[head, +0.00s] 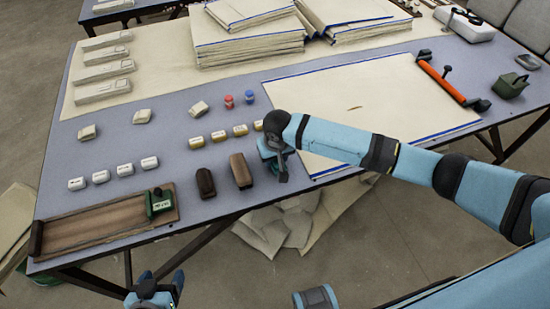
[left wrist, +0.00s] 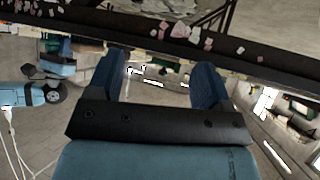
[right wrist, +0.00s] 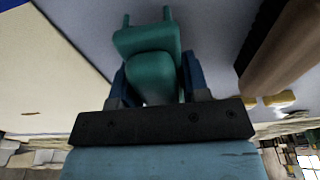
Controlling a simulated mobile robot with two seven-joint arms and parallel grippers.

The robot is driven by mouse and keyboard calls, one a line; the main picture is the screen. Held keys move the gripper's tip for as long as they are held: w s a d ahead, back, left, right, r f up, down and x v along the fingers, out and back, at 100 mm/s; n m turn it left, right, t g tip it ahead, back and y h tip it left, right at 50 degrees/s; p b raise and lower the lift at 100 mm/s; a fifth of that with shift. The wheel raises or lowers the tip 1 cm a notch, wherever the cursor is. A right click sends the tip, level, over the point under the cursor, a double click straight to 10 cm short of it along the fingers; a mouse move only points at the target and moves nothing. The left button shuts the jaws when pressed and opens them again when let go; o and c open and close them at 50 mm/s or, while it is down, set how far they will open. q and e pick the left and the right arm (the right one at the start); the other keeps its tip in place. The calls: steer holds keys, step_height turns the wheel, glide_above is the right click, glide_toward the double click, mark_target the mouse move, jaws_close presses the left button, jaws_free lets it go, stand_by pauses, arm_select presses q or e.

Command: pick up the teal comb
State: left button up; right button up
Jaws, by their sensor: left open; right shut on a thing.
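The teal comb (right wrist: 150,62) shows in the right wrist view between my right gripper's fingers (right wrist: 155,88). The fingers are shut on its body, and two short prongs stick out at its far end. In the head view my right gripper (head: 277,168) is over the table's front edge, right of the brown blocks; wrist and fingers largely hide the comb there. I cannot tell whether the comb still touches the table. My left gripper (head: 155,291) is open and empty in front of the table, below its edge; its spread fingers show in the left wrist view (left wrist: 168,88).
Two brown blocks (head: 241,171) stand just left of my right gripper. A wooden tray (head: 105,222) with a green item (head: 159,203) lies front left. Several small labelled blocks sit mid-table. A cream cloth sheet (head: 380,95) with blue edging covers the right side.

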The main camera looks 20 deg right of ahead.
step_height(320, 180, up, 19)
steer(key=p, duration=0.2)
